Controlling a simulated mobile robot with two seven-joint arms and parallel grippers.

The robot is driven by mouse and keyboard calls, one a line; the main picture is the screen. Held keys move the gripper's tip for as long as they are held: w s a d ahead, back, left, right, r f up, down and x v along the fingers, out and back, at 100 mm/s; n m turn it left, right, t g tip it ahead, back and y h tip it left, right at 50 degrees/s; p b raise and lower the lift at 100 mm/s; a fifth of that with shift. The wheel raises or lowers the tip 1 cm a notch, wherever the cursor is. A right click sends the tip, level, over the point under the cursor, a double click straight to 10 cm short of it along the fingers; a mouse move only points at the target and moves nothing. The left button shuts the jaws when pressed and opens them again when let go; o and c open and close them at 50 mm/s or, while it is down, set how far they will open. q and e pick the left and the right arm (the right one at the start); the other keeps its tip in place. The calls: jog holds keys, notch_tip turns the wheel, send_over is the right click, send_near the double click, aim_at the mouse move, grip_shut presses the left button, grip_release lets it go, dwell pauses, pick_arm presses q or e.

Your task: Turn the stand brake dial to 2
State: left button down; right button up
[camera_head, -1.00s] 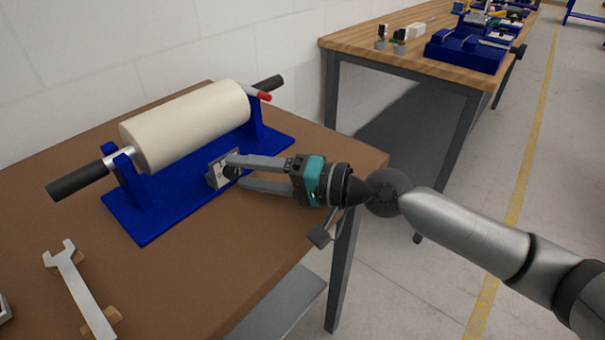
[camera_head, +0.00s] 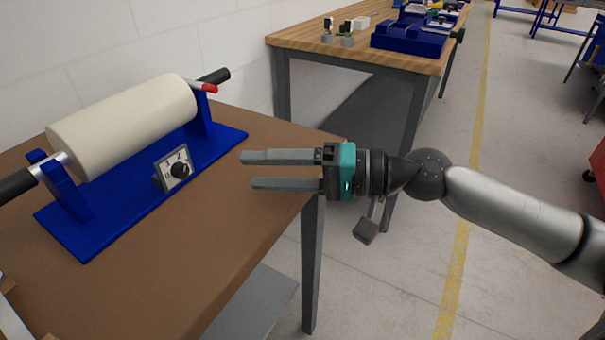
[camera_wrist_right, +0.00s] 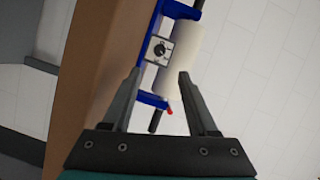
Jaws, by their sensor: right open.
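The brake dial is a black knob (camera_head: 180,171) on a small pale plate with number marks (camera_head: 166,163). It sits at the front edge of the blue stand (camera_head: 226,139), which carries a cream foam roll (camera_head: 125,125). The knob's exact setting is too small to read surely. My right gripper (camera_head: 247,170) is open and empty, to the right of the dial and apart from it, fingers pointing at the stand. In the right wrist view the knob (camera_wrist_right: 160,49) shows ahead, beyond the two parted fingers (camera_wrist_right: 160,75).
The stand is on a brown table (camera_head: 225,235). The roll has black end handles (camera_head: 214,76) and a red-tipped lever (camera_head: 203,87). A second bench (camera_head: 300,45) with blue fixtures stands behind. The table between gripper and dial is clear.

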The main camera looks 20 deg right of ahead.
jog(key=shift+v, duration=1.5)
pick_arm(q)
jog(key=shift+s, duration=0.25)
pick_arm(e)
jog(key=shift+v, duration=1)
pick_arm(q)
jog(key=shift+f, duration=0.1)
pick_arm(e)
jog(key=shift+r, duration=0.1)
pick_arm(q)
jog(key=shift+w, duration=0.1)
